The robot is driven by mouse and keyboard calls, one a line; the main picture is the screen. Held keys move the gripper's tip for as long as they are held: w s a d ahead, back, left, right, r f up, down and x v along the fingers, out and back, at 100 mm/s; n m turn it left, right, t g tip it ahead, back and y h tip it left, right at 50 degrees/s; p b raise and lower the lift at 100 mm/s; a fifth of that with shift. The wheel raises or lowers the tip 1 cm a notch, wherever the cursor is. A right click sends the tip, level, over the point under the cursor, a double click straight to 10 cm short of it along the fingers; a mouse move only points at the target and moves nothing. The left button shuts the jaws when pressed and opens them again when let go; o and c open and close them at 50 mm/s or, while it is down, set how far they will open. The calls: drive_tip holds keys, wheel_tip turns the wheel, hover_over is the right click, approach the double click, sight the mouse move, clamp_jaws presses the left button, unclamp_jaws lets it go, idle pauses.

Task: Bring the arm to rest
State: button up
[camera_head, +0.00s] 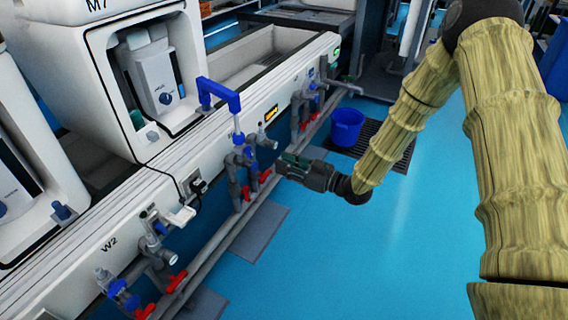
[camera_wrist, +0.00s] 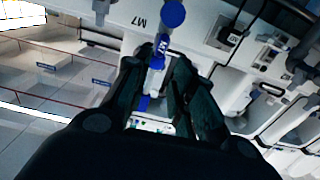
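My arm (camera_head: 497,120) wears a yellowish ribbed sleeve. In the head view it comes in from the right, bends at the top and reaches down and left. My dark gripper (camera_head: 287,167) points left toward the pipes of the test line, just right of a valve with red handles (camera_head: 264,176). Whether it touches the pipes cannot be told. In the wrist view the two dark fingers of my gripper (camera_wrist: 155,72) stand apart with a gap between them. A blue and white fitting (camera_wrist: 158,52) shows beyond the gap, and I see nothing held.
A blue pipe elbow (camera_head: 220,95) rises from the bench front (camera_head: 150,195) left of my gripper. Grey pipes (camera_head: 225,232) run along the bench below. A blue bucket (camera_head: 346,127) stands on a floor grate behind my forearm. The blue floor (camera_head: 370,260) in front is clear.

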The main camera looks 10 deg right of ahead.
drive_tip(key=s+d+f+m+g+h, duration=0.2)
drive_tip(key=s+f+m+h, duration=0.25)
drive_tip(key=s+f, duration=0.6)
drive_tip(key=s+d+f+m+g+h, duration=0.25)
drive_tip(key=s+f+h, duration=0.4)
drive_tip(key=f, duration=0.65)
drive_tip(key=s+d+f+m+g+h, duration=0.1)
drive_tip(key=s+d+f+g, duration=0.15)
drive_tip(key=s, duration=0.75)
drive_tip(key=s+d+f+m+g+h, duration=0.1)
drive_tip(key=s+d+m+g, duration=0.15)
drive_tip(key=s, duration=0.65)
drive_tip(key=s+d+f+m+g+h, duration=0.1)
drive_tip(key=s+d+f+h, duration=0.15)
drive_tip(key=s, duration=0.75)
wheel_tip(320, 180, up, 33)
drive_tip(key=w+p, duration=0.1)
drive_tip(key=p, duration=3.2)
drive_tip(key=shift+d+y, duration=0.25)
drive_tip(key=shift+y, duration=0.2)
drive_tip(key=shift+w+r, duration=0.1)
